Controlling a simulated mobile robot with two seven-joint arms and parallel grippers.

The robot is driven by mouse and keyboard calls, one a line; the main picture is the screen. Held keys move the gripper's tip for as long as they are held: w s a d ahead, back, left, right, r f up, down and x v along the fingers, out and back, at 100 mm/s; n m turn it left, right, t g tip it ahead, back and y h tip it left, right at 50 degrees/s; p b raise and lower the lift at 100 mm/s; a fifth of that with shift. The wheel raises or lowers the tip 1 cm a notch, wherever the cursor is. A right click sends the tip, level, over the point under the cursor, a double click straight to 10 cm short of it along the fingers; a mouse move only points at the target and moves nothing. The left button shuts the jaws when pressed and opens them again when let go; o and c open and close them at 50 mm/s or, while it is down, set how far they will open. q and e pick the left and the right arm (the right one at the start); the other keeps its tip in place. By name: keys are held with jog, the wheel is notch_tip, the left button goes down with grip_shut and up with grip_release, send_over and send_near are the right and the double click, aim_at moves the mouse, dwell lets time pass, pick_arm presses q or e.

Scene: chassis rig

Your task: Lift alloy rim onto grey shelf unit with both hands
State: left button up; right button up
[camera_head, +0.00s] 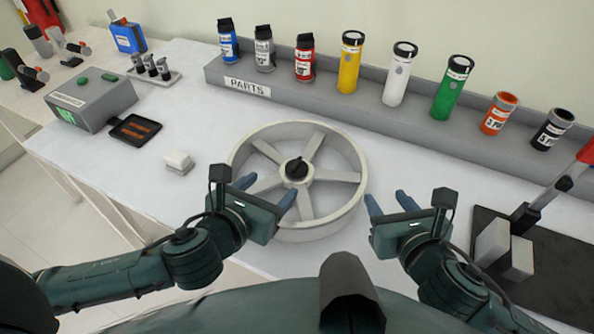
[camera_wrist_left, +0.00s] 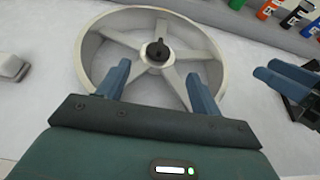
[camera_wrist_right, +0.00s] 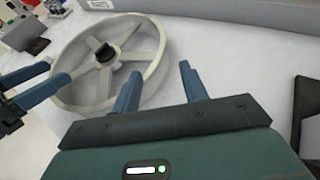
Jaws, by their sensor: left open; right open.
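The alloy rim (camera_head: 349,199) is a light grey five-spoke wheel with a black hub knob, lying flat on the white table in front of me. It also shows in the left wrist view (camera_wrist_left: 219,72) and the right wrist view (camera_wrist_right: 151,67). My left gripper (camera_head: 268,190) is open and empty over the rim's near left part, its fingers overlapping the rim in the picture; contact cannot be told. It also shows in the left wrist view (camera_wrist_left: 160,80). My right gripper (camera_head: 388,202) is open and empty just right of the rim, apart from it.
A long grey shelf marked PARTS (camera_head: 300,88) runs along the back, holding several coloured cans and tubes. A grey box (camera_head: 92,101), black tray (camera_head: 135,130) and white block (camera_head: 178,161) stand left. A dark mat (camera_head: 550,255) with grey blocks lies right.

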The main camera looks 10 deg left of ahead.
aim_at(291, 170)
pick_arm(q)
jog(key=x, duration=1.2)
jog(key=shift+w+d+f, duration=0.1)
jog(key=shift+w+f, duration=0.1)
jog(key=shift+w, duration=0.15)
pick_arm(e)
jog(key=x, duration=1.2)
jog(key=shift+w+f, duration=0.2)
jog(key=shift+w, duration=0.15)
